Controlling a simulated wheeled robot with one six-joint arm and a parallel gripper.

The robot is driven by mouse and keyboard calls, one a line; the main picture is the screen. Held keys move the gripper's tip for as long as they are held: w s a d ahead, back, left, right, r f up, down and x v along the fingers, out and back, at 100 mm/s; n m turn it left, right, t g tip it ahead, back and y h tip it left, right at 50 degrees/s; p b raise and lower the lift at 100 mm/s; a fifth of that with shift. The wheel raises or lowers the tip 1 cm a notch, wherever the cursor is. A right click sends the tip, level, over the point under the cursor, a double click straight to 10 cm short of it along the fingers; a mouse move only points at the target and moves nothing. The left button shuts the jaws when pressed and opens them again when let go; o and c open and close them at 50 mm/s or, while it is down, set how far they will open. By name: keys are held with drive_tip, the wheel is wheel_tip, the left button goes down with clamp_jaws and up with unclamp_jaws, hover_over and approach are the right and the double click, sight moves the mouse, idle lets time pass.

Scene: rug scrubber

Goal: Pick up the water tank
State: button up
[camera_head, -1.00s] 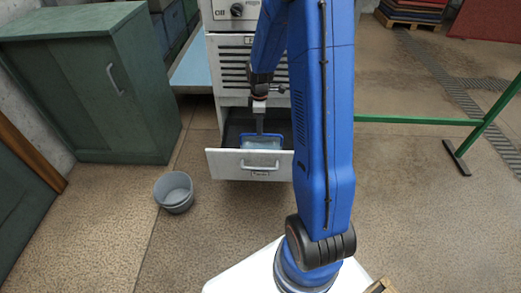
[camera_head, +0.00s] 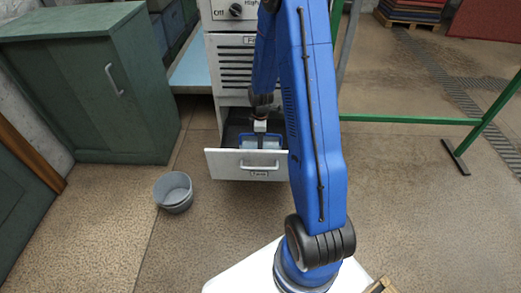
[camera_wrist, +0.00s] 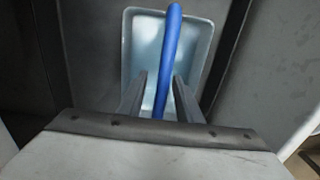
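The water tank is a light blue open box with a blue bar handle across its top. It sits in the pulled-out drawer in the head view (camera_head: 247,143), partly hidden by my gripper, and fills the upper middle of the wrist view (camera_wrist: 203,48). My gripper (camera_head: 261,139) reaches down into the drawer over the tank. In the wrist view its two fingers (camera_wrist: 160,80) are apart, one on each side of the blue handle. Gaps show between the fingers and the handle.
The drawer front (camera_head: 225,163) and dark side walls surround the tank closely. The white machine (camera_head: 230,60) stands behind it. A grey bucket (camera_head: 173,190) is on the floor to the left, near a green cabinet (camera_head: 85,85). A green rail (camera_head: 415,120) stands right.

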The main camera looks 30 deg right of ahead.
clamp_jaws()
idle(1.4)
